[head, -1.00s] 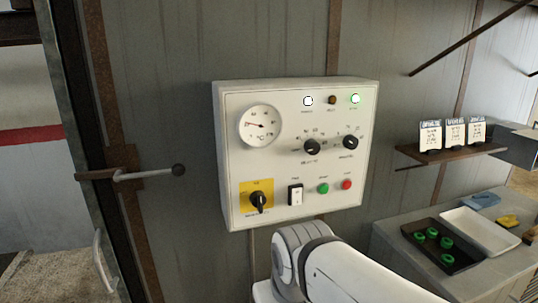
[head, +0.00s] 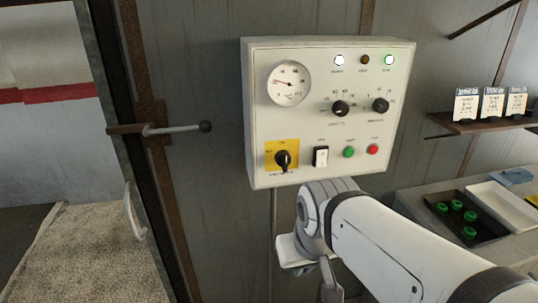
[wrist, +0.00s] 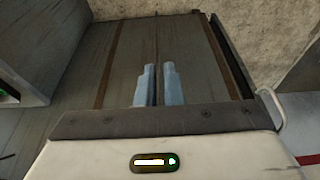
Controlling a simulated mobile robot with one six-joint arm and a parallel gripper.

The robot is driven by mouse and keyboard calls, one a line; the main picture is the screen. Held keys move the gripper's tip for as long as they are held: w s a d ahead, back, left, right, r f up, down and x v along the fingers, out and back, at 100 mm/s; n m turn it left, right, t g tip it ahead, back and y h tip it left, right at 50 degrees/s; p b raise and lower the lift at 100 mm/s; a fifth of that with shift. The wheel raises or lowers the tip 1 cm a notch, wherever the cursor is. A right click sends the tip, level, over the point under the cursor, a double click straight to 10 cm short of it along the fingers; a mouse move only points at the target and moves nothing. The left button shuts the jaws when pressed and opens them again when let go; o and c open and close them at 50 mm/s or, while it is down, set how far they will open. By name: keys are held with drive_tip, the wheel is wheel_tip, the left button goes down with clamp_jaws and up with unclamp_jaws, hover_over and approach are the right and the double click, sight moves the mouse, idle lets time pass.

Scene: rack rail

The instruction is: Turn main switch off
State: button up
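The main switch (head: 283,160) is a black rotary knob on a yellow plate at the lower left of the white control panel (head: 330,75). Its grip looks about upright, and its labels are too small to read. My gripper (wrist: 158,85) shows in the wrist view as two pale fingers with a narrow gap between them and nothing held. They point along the grey wall, and the switch is not seen there. In the head view my arm is below the panel, apart from the switch, and the fingertips cannot be made out.
A lever (head: 175,129) juts out left. A shelf (head: 487,124) and trays are right.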

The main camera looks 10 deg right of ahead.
sight(285, 153)
drive_tip(key=o, duration=0.6)
drive_tip(key=w+d+r, duration=0.1)
drive_tip(key=w+r, duration=0.7)
drive_tip(key=w, duration=0.4)
drive_tip(key=shift+w+d+b, duration=0.15)
drive_tip(key=shift+d+b, duration=0.05)
drive_tip(key=shift+b, duration=0.25)
drive_tip(key=o, duration=0.5)
drive_tip(key=shift+t, duration=0.5)
drive_tip(key=w+d+r, duration=0.1)
drive_tip(key=w+r, duration=0.1)
drive_tip(key=w, duration=0.2)
drive_tip(key=w+r, duration=0.2)
drive_tip(key=w, duration=0.2)
drive_tip(key=w+d+r, duration=0.1)
drive_tip(key=w, duration=0.3)
drive_tip(key=shift+w+d+r+b, duration=0.25)
drive_tip(key=shift+d+r+b, duration=0.05)
drive_tip(key=shift+r+b, duration=0.1)
drive_tip(key=x, duration=0.3)
drive_tip(key=p+x, duration=0.1)
drive_tip(key=x, duration=0.3)
drive_tip(key=shift+w+f, duration=0.2)
drive_tip(key=shift+w, duration=0.15)
drive_tip(key=shift+c, duration=0.2)
drive_tip(key=c, duration=0.9)
